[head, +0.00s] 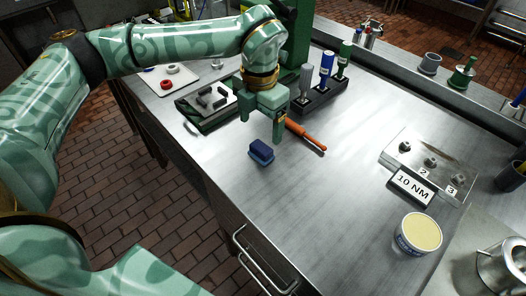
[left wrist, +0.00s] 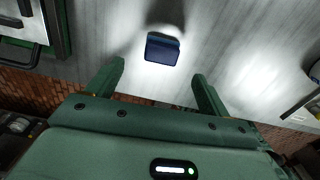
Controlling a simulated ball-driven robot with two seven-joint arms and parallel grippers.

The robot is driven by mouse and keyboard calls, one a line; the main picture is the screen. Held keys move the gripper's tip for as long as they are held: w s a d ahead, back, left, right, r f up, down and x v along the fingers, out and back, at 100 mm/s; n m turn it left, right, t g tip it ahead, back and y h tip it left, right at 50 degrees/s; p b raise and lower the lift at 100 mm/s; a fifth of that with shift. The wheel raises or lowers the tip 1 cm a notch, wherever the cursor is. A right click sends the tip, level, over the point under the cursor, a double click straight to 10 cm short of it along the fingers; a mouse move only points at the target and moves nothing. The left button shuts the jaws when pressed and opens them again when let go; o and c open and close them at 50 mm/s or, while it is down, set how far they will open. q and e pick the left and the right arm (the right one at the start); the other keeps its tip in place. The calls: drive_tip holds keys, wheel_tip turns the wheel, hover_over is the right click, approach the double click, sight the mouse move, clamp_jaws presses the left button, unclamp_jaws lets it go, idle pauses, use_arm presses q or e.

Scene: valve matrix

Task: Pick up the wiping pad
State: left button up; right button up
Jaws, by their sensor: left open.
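The wiping pad (head: 261,152) is a small dark blue block lying on the steel bench near its front left edge. In the left wrist view the pad (left wrist: 163,49) lies ahead of the fingers, roughly centred between them and beyond their tips. My left gripper (head: 263,130) points down with its fingers apart, above the bench and just behind the pad in the head view; it also shows in the left wrist view (left wrist: 160,75). It is empty and not touching the pad. My right gripper is not seen.
An orange-handled tool (head: 306,136) lies close to the right of my left gripper. A dark rack (head: 318,98) with several upright tools stands behind. A bolt plate (head: 425,165), a "10 NM" sign (head: 409,187) and a cream-topped tub (head: 418,234) stand right. The bench middle is clear.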

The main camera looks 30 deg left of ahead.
sight(261, 147)
use_arm(q)
wheel_tip(261, 147, down, 2)
drive_tip(key=shift+w+f, duration=0.1)
drive_tip(key=shift+f, duration=0.5)
wheel_tip(261, 147, down, 5)
drive_tip(key=shift+d+f+b, duration=0.1)
drive_tip(key=shift+d+b, duration=0.05)
drive_tip(key=shift+b, duration=0.95)
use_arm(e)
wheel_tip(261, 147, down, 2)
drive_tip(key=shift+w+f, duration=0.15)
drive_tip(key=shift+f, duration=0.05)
use_arm(q)
drive_tip(key=shift+s, duration=0.2)
drive_tip(key=c, duration=1.1)
